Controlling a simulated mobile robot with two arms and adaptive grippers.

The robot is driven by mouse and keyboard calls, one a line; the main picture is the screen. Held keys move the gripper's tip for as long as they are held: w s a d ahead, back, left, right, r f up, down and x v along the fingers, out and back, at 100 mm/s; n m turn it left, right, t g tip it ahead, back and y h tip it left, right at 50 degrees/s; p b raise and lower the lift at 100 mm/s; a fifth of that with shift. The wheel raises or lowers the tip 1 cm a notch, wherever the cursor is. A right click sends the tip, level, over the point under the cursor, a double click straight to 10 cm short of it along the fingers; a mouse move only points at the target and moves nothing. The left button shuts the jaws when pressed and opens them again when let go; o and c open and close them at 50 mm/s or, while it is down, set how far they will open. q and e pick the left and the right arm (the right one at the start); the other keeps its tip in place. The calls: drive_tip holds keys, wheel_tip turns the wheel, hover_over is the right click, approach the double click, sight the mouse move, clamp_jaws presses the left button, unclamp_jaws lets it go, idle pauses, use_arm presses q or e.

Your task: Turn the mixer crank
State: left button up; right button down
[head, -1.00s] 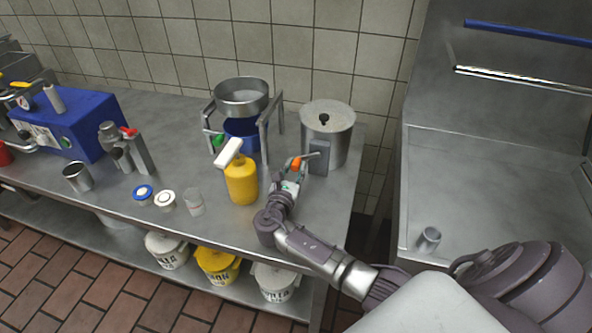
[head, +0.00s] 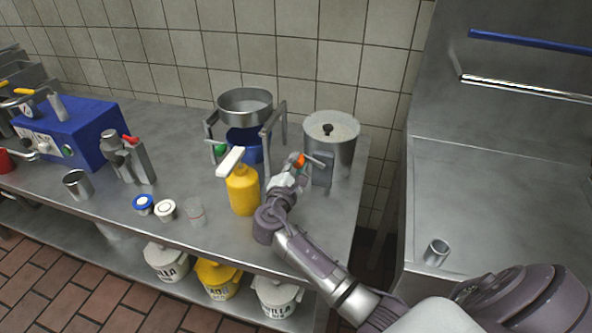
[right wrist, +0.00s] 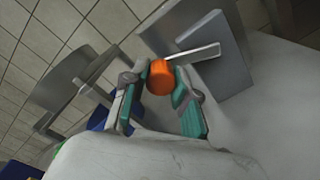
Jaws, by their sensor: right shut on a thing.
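The mixer is a round steel pot (head: 345,152) with a black lid knob and a grey box (head: 321,170) on its front, at the right end of the steel table. Its crank arm (right wrist: 193,54) is a thin metal bar ending in an orange knob (right wrist: 161,76). The knob also shows in the head view (head: 299,160). My right gripper (right wrist: 162,88) is shut on the orange knob, with teal-padded fingers on both sides of it. In the head view the right gripper (head: 291,173) partly hides the knob. My left gripper is not in view.
A yellow bottle (head: 242,192) with a white top stands close left of my right gripper. Behind it is a steel stand with a bowl (head: 245,105) above a blue container (head: 246,146). Small jars and a blue machine (head: 72,130) stand further left.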

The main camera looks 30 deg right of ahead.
drive_tip(key=shift+s+r+m, duration=0.15)
drive_tip(key=shift+r+m, duration=0.05)
drive_tip(key=shift+m, duration=0.4)
drive_tip(key=c, duration=0.9)
unclamp_jaws()
drive_tip(key=shift+r, duration=0.1)
drive_tip(key=v, duration=1.2)
drive_tip(key=shift+s+d, duration=0.1)
